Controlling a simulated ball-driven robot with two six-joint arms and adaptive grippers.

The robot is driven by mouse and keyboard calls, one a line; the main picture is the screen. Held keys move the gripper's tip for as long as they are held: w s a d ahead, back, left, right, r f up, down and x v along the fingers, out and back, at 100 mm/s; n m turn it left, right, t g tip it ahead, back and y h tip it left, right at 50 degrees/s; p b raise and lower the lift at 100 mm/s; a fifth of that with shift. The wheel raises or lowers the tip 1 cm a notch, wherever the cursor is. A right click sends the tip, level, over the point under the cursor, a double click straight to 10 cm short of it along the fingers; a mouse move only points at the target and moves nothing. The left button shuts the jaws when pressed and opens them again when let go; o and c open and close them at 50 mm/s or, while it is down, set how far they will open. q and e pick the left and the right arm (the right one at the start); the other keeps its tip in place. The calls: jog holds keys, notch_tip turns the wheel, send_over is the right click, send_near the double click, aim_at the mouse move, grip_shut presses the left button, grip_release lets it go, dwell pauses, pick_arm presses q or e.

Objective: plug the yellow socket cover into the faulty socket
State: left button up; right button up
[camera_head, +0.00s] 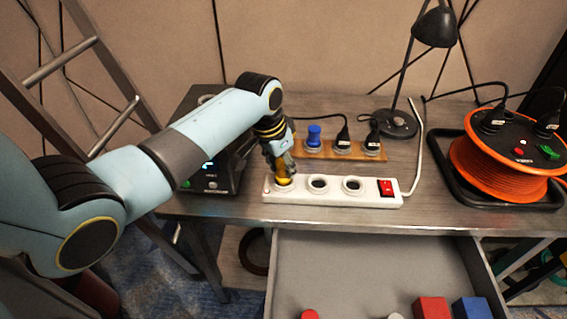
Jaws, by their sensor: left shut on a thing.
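My left gripper (280,163) is shut on the yellow socket cover (285,177) at the left end of the white power strip (335,199). The cover is at the strip's leftmost socket, partly hidden by the fingers; I cannot tell how deep it sits. The strip's other two sockets (318,184) are open and empty, with a red switch (386,187) at the right end. No mark of a fault can be made out on any socket. My right gripper is not in view.
Behind the strip, a wooden board (368,153) holds a blue plug (314,136) and two black plugs. A black lamp (398,124) and an orange cable reel (500,172) stand to the right. A dark device (216,176) is left. An open drawer (375,262) below holds coloured pieces.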

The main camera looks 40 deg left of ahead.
pick_arm(q)
jog(key=shift+f, duration=0.25)
jog(key=o, duration=1.3)
jog(key=shift+r, duration=0.1)
notch_tip(320, 180, up, 6)
jog(key=p, duration=0.7)
